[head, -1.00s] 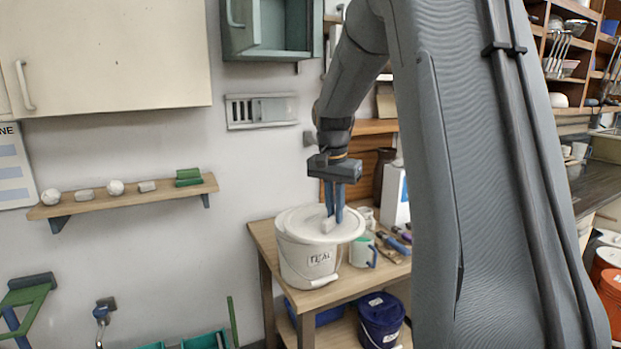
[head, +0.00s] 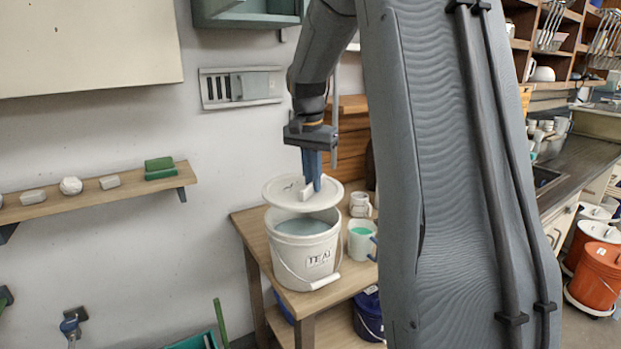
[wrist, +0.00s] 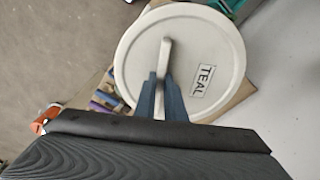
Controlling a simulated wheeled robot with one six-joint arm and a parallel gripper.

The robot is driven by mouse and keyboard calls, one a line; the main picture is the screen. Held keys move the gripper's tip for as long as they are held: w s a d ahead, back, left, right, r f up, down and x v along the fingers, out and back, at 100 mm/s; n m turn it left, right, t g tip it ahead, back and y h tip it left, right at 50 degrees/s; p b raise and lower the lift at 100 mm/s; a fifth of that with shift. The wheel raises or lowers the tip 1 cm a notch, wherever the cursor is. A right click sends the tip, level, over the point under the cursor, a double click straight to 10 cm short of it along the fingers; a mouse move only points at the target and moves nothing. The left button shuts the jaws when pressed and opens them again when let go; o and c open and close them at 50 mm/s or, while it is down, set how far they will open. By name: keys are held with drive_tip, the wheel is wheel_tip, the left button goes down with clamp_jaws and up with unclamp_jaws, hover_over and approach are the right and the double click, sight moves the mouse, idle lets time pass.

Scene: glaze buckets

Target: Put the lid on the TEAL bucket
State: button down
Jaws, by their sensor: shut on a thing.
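A white bucket (head: 303,262) labelled TEAL stands on a small wooden table. Its top is open and pale blue-grey glaze shows inside. My gripper (head: 310,186) is shut on the upright handle of a round white lid (head: 282,194). The lid is held above the bucket, apart from the rim at the front and set a little toward the back. In the wrist view the lid (wrist: 205,48) also bears a TEAL label, and my gripper's blue fingers (wrist: 160,92) pinch its handle. The lid hides the back of the bucket's rim.
A mug with teal-green liquid (head: 360,240) and a white mug (head: 360,204) stand right of the bucket on the wooden table (head: 250,228). A dark blue bucket (head: 370,318) is on the shelf below. Orange buckets (head: 598,275) stand at far right.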

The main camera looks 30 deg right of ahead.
sight(313, 195)
drive_tip(key=shift+f+b, duration=1.3)
drive_tip(key=shift+f, duration=1.2)
drive_tip(key=shift+f, duration=0.85)
idle(0.9)
drive_tip(key=c, duration=1.3)
unclamp_jaws()
drive_tip(key=shift+r+p, duration=2.75)
drive_tip(key=shift+r, duration=0.8)
